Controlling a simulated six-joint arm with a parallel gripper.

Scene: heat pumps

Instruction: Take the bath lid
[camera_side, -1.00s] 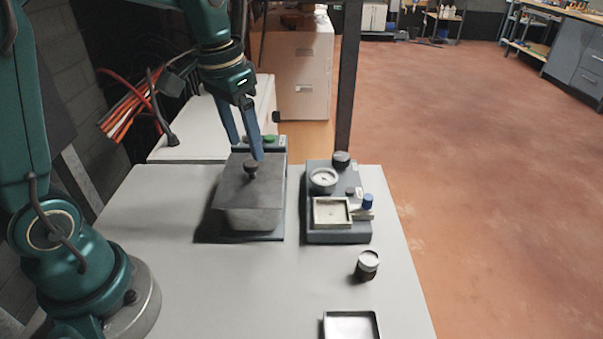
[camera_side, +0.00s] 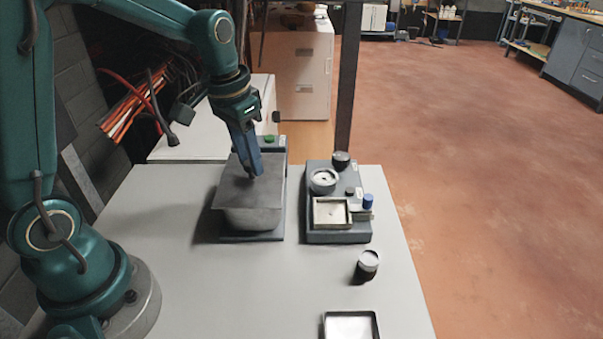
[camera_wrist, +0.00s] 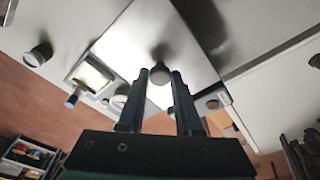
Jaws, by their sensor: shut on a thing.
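The bath lid (camera_side: 237,191) is a flat grey plate with a dark round knob in its middle. It lies over the grey bath (camera_side: 250,221), whose lower front wall shows below it; I cannot tell whether the lid rests on the bath or is slightly raised. My gripper (camera_side: 252,173) is at the knob, shut on it. In the wrist view, the two fingers of my gripper (camera_wrist: 161,74) stand on either side of the knob, with the pale lid (camera_wrist: 125,40) behind. The inside of the bath is hidden.
Right of the bath stands a grey device (camera_side: 338,237) with a dial, a square tray and a blue knob. A small dark jar (camera_side: 367,265) and a shallow square tray (camera_side: 351,328) stand nearer. The table (camera_side: 250,290) in front of the bath is clear.

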